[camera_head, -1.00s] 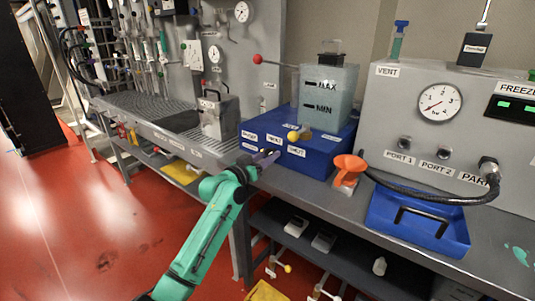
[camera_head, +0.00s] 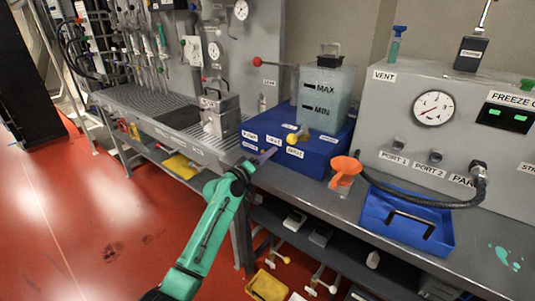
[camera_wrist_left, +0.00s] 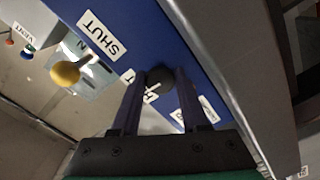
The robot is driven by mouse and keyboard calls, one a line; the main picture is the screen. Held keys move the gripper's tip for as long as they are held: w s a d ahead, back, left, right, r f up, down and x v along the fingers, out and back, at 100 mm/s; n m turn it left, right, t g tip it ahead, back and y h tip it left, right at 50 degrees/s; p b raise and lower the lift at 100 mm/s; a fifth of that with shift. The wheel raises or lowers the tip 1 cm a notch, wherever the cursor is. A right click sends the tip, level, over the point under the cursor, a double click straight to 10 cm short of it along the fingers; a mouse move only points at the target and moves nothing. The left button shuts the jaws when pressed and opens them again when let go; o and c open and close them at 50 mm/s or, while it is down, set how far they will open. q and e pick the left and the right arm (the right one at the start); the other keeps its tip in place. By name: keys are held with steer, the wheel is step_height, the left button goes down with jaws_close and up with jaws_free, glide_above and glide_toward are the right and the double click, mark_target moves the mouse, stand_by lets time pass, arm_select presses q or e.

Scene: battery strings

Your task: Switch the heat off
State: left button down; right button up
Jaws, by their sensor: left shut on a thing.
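The blue box (camera_head: 330,155) stands on the bench with white labels on its front, one reading SHUT (camera_head: 295,153). My left gripper (camera_head: 268,155) is at the front face of this box. In the left wrist view my left gripper (camera_wrist_left: 161,76) has its two fingers on either side of a dark round knob (camera_wrist_left: 158,79), shut on it. The label beside the knob (camera_wrist_left: 151,93) is partly hidden by the fingers; I cannot read it fully. My right gripper is not in view.
A metal container (camera_head: 222,115) stands left.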

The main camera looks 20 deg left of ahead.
arm_select(q)
steer(key=shift+n, duration=0.4)
steer(key=shift+c, duration=2.2)
jaws_free()
steer(key=v, duration=1.4)
steer(key=shift+s+b, duration=0.25)
steer(key=shift+b, duration=0.15)
